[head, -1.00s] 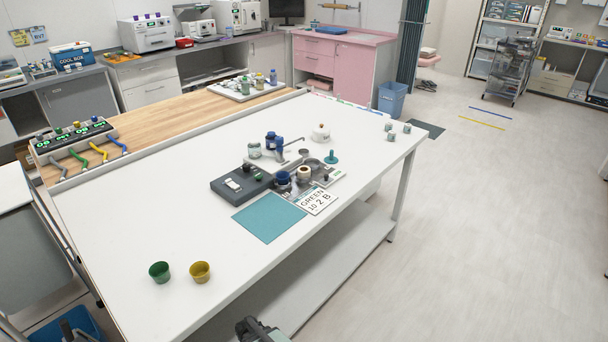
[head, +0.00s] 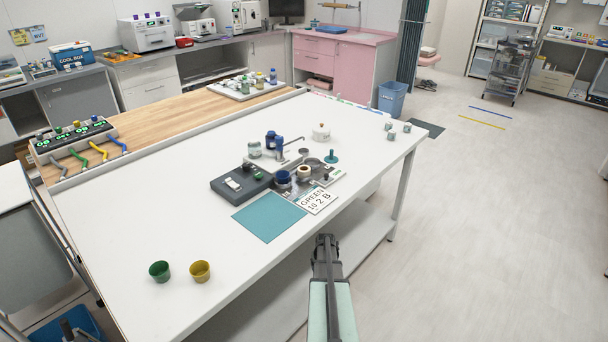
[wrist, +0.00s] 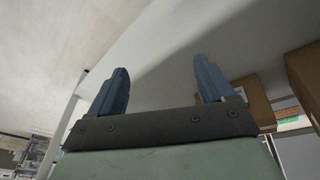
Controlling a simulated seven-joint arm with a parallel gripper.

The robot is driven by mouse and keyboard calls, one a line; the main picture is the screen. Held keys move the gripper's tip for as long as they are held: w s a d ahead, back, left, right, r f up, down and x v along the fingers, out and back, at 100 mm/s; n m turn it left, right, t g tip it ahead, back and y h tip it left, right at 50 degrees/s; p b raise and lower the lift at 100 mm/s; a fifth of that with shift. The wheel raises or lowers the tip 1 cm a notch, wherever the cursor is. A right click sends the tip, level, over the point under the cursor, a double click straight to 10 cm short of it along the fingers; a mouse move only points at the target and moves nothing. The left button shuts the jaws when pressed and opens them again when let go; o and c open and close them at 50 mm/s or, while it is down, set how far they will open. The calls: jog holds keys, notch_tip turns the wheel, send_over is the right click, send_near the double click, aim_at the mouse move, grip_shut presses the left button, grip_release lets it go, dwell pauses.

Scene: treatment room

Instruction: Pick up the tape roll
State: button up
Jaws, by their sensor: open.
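A small cream tape roll (head: 304,171) appears to be the ring near the middle of the white table (head: 140,220), on a grey metal tray (head: 318,170) just right of a dark blue cup (head: 283,178). My gripper (head: 325,238) is at the table's front edge, nearer the camera than the roll and well apart from it. In the wrist view my two blue-grey fingers (wrist: 163,85) are spread wide with nothing between them. The roll is not seen in the wrist view.
A dark grey device (head: 240,184), a teal mat (head: 269,217) and a "GREEN 10 2 B" card (head: 316,201) lie around the tray. A blue pump bottle (head: 271,141) stands behind. Green (head: 159,271) and yellow (head: 200,271) cups stand front left. Much of the tabletop is bare.

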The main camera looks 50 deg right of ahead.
jog(key=s+d+r+m+h, duration=0.1)
jog(key=s+d+r, duration=0.25)
jog(key=d, duration=0.35)
jog(key=s+d+r+m, duration=0.15)
jog(key=d+r, duration=0.25)
jog(key=d, duration=0.4)
jog(key=s+d+r+m+h, duration=0.1)
jog(key=s+d+r, duration=0.25)
jog(key=d, duration=0.35)
jog(key=s+d+r+m+g, duration=0.1)
jog(key=d+r+m, duration=0.1)
jog(key=r, duration=0.2)
jog(key=s+d+r+m, duration=0.1)
jog(key=s+d+r, duration=0.15)
jog(key=r, duration=0.25)
notch_tip(320, 180, up, 31)
jog(key=m+g+y, duration=0.1)
jog(key=m+y, duration=0.1)
jog(key=y, duration=0.3)
send_over(304, 167)
jog(key=s+a, duration=0.1)
notch_tip(304, 167, down, 13)
jog(key=shift+a+r, duration=0.1)
